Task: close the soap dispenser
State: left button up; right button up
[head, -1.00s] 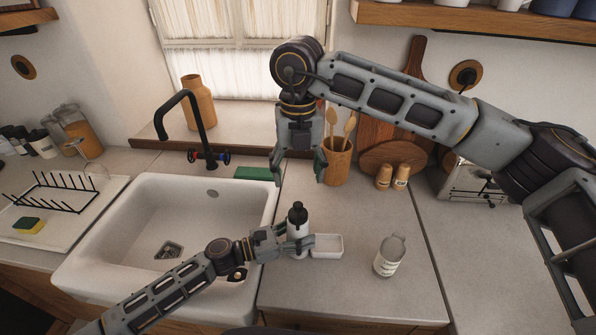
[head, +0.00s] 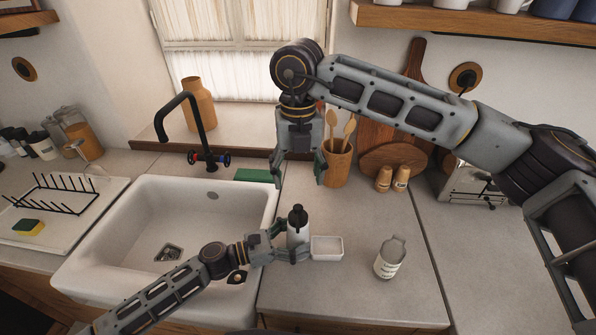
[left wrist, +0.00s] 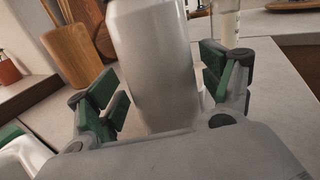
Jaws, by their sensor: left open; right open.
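The soap dispenser (head: 298,232), a white bottle with a black top, stands upright on the counter just right of the sink. My left gripper (head: 293,241) is open, with one finger on each side of the bottle's body. In the left wrist view the bottle (left wrist: 150,65) fills the space between the green-padded fingers, with a gap visible at the right finger; contact at the left is unclear. Its top is out of that view. My right gripper (head: 298,168) is open and empty, pointing down behind the dispenser, above the back of the counter.
A small white dish (head: 327,247) sits close right of the dispenser. A labelled clear bottle (head: 389,260) stands farther right. The sink (head: 110,255) is to the left. A utensil pot (head: 337,163) is near my right gripper.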

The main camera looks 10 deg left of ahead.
pick_arm(q)
jog(key=shift+v, duration=5.3)
